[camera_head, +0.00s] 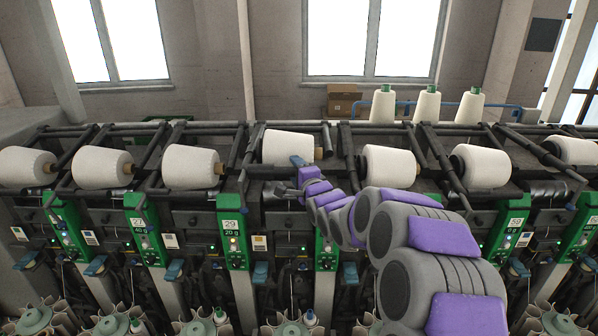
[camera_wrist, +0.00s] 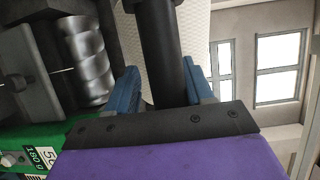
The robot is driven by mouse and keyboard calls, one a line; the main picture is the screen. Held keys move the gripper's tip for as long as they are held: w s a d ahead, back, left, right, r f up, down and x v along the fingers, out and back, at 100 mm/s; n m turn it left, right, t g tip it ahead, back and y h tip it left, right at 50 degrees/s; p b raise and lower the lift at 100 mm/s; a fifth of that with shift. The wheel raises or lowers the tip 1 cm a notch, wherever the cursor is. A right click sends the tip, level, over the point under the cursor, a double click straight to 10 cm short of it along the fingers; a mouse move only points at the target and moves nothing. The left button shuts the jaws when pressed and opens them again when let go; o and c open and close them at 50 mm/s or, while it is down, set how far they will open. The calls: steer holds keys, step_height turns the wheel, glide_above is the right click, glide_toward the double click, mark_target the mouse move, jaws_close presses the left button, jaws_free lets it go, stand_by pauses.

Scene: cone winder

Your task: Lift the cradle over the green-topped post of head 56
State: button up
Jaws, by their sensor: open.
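My gripper (camera_head: 300,163) is at the front of the winder, by the white cone (camera_head: 287,146) left of my arm. In the wrist view, its two blue fingers (camera_wrist: 163,82) are apart, with a black cradle bar (camera_wrist: 160,40) between them. I cannot tell if either finger touches the bar. The white cone (camera_wrist: 203,22) is behind the bar. A green-topped post (camera_wrist: 42,160) is at lower left, with a partly cut-off label showing a 5 and 180 g. A green post (camera_head: 326,250) also stands left of my arm in the head view; my arm hides part of it.
A grooved metal drum (camera_wrist: 85,55) is left of the fingers. Neighbouring heads carry cones, such as one at left (camera_head: 191,167) and one at right (camera_head: 388,166). Green posts of other heads (camera_head: 232,232) line the front. Three cones (camera_head: 426,105) stand on top behind.

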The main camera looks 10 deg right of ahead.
steer(key=s+a, duration=0.1)
steer(key=s, duration=0.2)
steer(key=shift+a+r, duration=0.15)
steer(key=shift+a, duration=0.25)
steer(key=shift+s+d, duration=1.55)
steer(key=shift+s, duration=1.95)
steer(key=shift+s+d, duration=1.5)
steer(key=shift+s, duration=1.95)
steer(key=s+a+f+n+g+h+b, duration=0.1)
steer(key=s+a+f+n+g+b, duration=0.15)
steer(key=s+f+n+g, duration=0.35)
steer(key=s+a+f+n+g+h+b, duration=0.1)
steer(key=s+a+f+n+g+b, duration=0.2)
steer(key=s+f, duration=0.7)
steer(key=s+f+n+g+b, duration=0.1)
steer(key=s+f+n+g, duration=0.1)
steer(key=s, duration=0.6)
steer(key=s+f+n+g+h+b, duration=0.1)
steer(key=s+g, duration=0.3)
steer(key=s, duration=0.5)
steer(key=s+f+n+g+b, duration=0.3)
steer(key=s+n+g, duration=0.1)
steer(key=s, duration=0.4)
steer(key=shift+s+f, duration=0.25)
steer(key=shift+s, duration=0.1)
